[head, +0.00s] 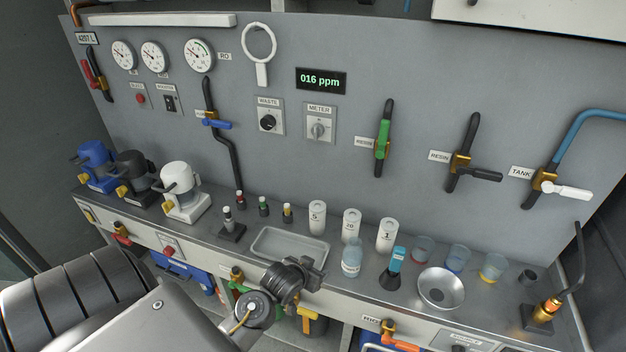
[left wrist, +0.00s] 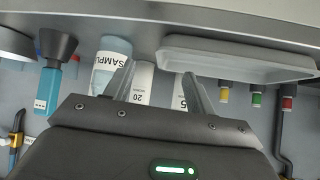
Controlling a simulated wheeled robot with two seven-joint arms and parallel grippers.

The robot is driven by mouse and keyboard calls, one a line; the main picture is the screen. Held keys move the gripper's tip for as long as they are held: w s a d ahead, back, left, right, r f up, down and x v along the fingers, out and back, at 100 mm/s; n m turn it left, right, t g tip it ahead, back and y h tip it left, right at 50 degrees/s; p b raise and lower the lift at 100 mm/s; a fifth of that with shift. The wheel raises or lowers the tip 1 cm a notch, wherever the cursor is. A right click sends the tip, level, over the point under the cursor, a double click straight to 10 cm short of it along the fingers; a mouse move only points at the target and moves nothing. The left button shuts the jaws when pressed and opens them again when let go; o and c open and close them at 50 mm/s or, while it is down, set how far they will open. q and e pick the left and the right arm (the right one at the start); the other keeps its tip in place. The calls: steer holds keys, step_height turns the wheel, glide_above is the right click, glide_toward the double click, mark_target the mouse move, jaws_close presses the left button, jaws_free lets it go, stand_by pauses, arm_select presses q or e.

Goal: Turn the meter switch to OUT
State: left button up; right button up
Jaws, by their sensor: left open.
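The meter switch (head: 318,129) is a light grey rotary knob on a pale square plate labelled METER, on the grey back panel in the head view. Its knob looks roughly upright; the small position marks are too small to read. My left gripper (head: 314,275) is low in front of the bench edge, near the shallow tray, well below and apart from the switch. In the left wrist view its two fingers (left wrist: 158,72) are spread with nothing held between them. The switch is not in the left wrist view. My right gripper is in neither view.
White canisters (head: 352,224), a sample bottle (head: 352,258) and a grey tray (head: 290,245) stand on the bench below. A green-handled valve (head: 383,140) is to the right.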

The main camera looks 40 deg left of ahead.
arm_select(q)
steer(key=w+a+r+n+t+y, duration=0.1)
steer(key=w+a+r+t, duration=0.15)
steer(key=r, duration=0.35)
steer(key=w+a+r+n+t+y, duration=0.1)
steer(key=w+a+r, duration=0.2)
steer(key=w+r, duration=0.15)
steer(key=w+a+r+n+t, duration=0.1)
steer(key=w+a+r, duration=0.2)
steer(key=r, duration=0.4)
steer(key=n+t+y+p, duration=0.1)
steer(key=n+t+y, duration=0.1)
steer(key=t, duration=0.1)
glide_toward(314, 134)
steer(key=p+x, duration=0.2)
steer(key=x, duration=0.6)
steer(key=shift+w+r+p, duration=0.2)
steer(key=shift+w+p, duration=0.05)
steer(key=shift+p, duration=0.15)
steer(key=shift+w+a+f, duration=0.1)
steer(key=shift+w+a, duration=0.05)
steer(key=shift+w, duration=0.45)
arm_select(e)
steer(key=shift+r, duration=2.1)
arm_select(q)
steer(key=shift+c, duration=0.2)
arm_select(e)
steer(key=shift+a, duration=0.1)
